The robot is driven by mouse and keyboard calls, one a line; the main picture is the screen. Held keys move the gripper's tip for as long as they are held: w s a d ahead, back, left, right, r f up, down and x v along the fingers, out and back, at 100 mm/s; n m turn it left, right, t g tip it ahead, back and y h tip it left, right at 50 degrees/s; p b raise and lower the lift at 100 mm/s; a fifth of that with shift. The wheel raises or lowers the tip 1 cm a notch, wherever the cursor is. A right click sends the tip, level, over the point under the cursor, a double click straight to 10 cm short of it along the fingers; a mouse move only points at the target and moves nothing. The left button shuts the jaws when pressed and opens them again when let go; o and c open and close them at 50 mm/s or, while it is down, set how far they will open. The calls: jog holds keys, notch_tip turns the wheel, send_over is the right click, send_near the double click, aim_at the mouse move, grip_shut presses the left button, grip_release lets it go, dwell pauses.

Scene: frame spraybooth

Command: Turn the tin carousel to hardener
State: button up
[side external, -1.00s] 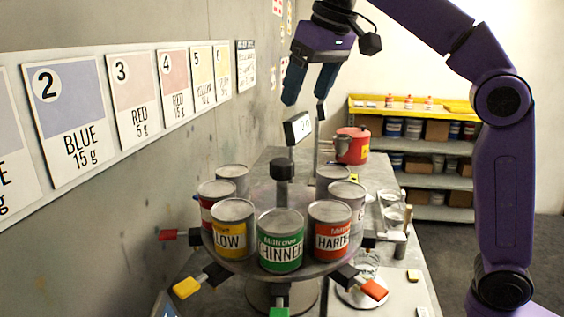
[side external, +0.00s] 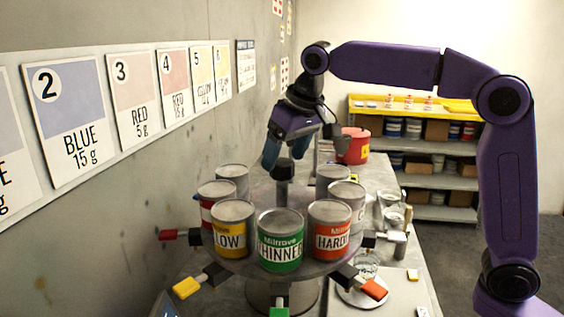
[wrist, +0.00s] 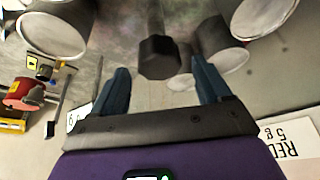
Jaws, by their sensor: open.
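The tin carousel (side external: 262,268) is a round grey turntable with several labelled tins on it and coloured tabs around its rim. The orange-red hardener tin (side external: 329,230), its label partly cut off as "HARD", sits at the front right, with an orange tab (side external: 373,290) below it. The green thinner tin (side external: 280,240) faces front, and a yellow tin (side external: 234,230) stands to its left. A dark knob (side external: 283,170) tops the central post. My gripper (side external: 286,160) is open at the knob, pointing down. In the wrist view the knob (wrist: 159,57) shows between and beyond the fingers (wrist: 163,85).
Other tins (side external: 232,178) stand around the carousel's back. A red can (side external: 353,146) stands on the bench behind. A scale (side external: 362,294) and cups lie at the right. The wall with colour cards (side external: 70,115) runs close on the left.

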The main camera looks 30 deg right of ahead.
jog(key=shift+x, duration=1.3)
grip_shut()
jog(key=shift+n, duration=0.3)
jog(key=n+y, duration=0.1)
jog(key=n, duration=0.2)
jog(key=shift+r+n+g+y, duration=0.1)
jog(key=shift+n+g+y, duration=0.3)
jog(key=shift+n, duration=0.6)
jog(key=shift+n+g+y, duration=0.3)
jog(key=shift+n+y, duration=0.1)
jog(key=shift+n, duration=0.6)
